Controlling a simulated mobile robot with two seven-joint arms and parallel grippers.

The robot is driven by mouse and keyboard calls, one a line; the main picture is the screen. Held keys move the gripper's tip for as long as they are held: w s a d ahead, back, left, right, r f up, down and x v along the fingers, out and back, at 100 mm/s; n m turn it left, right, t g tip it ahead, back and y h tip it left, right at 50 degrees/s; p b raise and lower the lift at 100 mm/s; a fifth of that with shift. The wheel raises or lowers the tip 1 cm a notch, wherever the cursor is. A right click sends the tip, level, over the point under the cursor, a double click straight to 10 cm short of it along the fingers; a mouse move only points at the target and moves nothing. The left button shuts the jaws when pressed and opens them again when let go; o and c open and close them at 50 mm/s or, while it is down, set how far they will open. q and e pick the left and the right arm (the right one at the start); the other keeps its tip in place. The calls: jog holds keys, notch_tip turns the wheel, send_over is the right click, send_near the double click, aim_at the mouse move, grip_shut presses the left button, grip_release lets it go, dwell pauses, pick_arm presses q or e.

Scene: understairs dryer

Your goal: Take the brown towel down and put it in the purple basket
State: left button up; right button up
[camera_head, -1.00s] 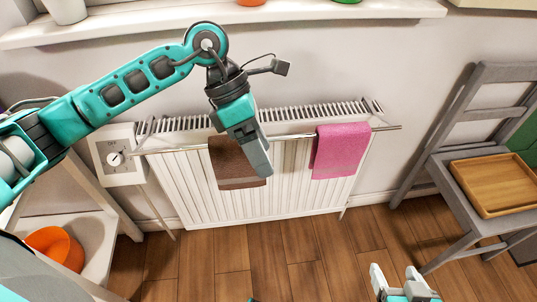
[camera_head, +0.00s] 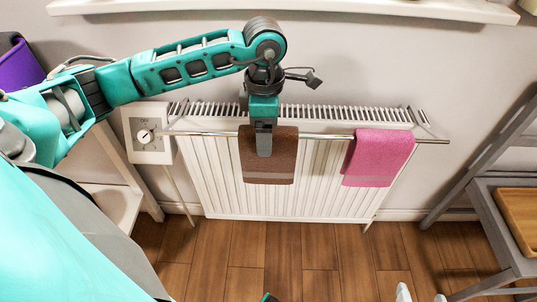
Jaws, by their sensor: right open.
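The brown towel (camera_head: 283,165) hangs over the metal rail of the white radiator. My left gripper (camera_head: 264,152) points down in front of the towel's left part and overlaps it in the picture. I see its fingers edge-on, so I cannot tell whether they are apart or touch the cloth. The purple basket (camera_head: 18,68) shows in part at the far left edge, partly hidden by my left arm.
A pink towel (camera_head: 378,158) hangs on the same rail (camera_head: 325,137), to the right. A control box (camera_head: 147,132) with a dial is at the radiator's left. A window sill (camera_head: 400,8) runs above.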

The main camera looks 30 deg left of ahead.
pick_arm(q)
jog(key=f, duration=0.3)
jog(key=f+b, duration=0.1)
jog(key=shift+a+f, duration=0.25)
jog(key=shift+a, duration=0.05)
jog(key=shift+c, duration=0.4)
jog(key=c, duration=1.1)
jog(key=shift+r, duration=0.15)
notch_tip(320, 180, up, 20)
jog(key=p, duration=0.4)
